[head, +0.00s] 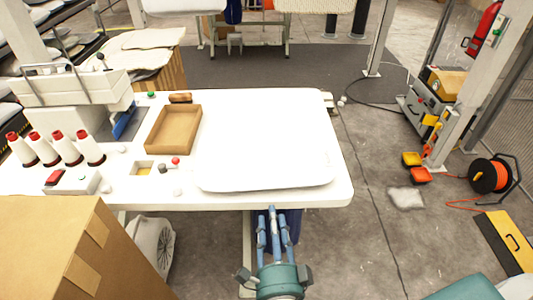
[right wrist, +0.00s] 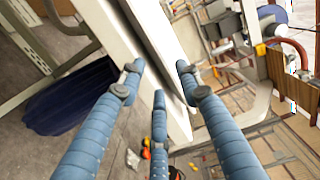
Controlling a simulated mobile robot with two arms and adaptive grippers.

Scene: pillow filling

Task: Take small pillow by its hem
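A white, flat pillow (head: 265,168) lies on the white tabletop (head: 235,110) in the head view, its rounded front side close to the table's front edge. Its outline is faint against the white top, and I cannot make out the hem. My right gripper (head: 272,212) is at the table's front edge, just in front of the pillow, with blue fingers pointing toward it. In the right wrist view the fingers (right wrist: 157,75) are spread with nothing held between them. A white edge runs between them; I cannot tell tabletop from pillow there. My left gripper is not in view.
A shallow brown tray (head: 150,145), a sewing machine (head: 75,90) and several red-topped thread cones (head: 55,150) occupy the table's left side. A cardboard box (head: 75,240) stands at the front left. A cable reel (head: 490,175) lies on the floor at the right.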

